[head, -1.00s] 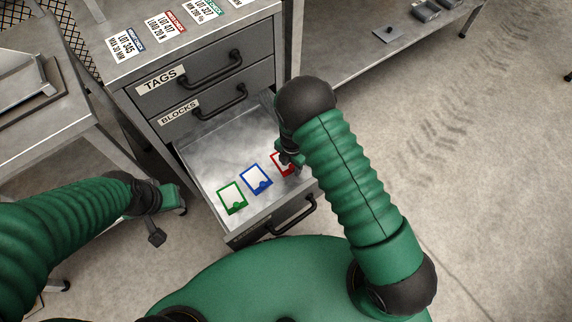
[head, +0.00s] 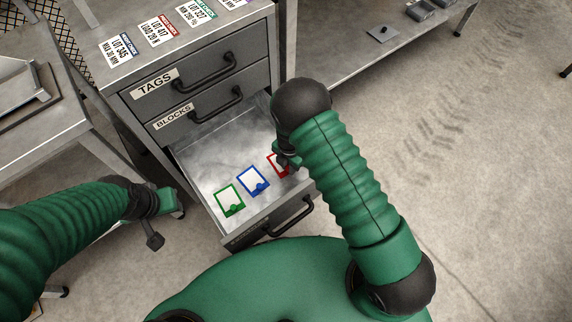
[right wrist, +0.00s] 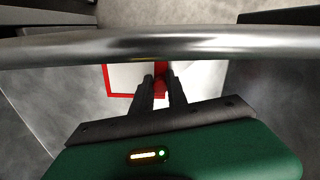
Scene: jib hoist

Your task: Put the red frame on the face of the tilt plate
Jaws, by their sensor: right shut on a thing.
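The red frame (head: 278,164), with a pale centre, is in the open drawer at the right end of a row of frames. My right gripper (head: 288,162) reaches down on it and hides its right part. In the right wrist view the two fingers (right wrist: 161,84) are close together at the red frame's edge (right wrist: 121,96), shut on it. I cannot tell whether it is clear of the drawer floor. My left gripper (head: 153,228) hangs empty left of the drawer; its finger gap is unclear. A sloped metal plate on the left bench (head: 22,75) may be the tilt plate.
A green frame (head: 229,201) and a blue frame (head: 253,181) lie beside the red one in the open drawer (head: 200,150). The closed drawers marked TAGS (head: 205,75) and BLOCKS (head: 215,108) are above.

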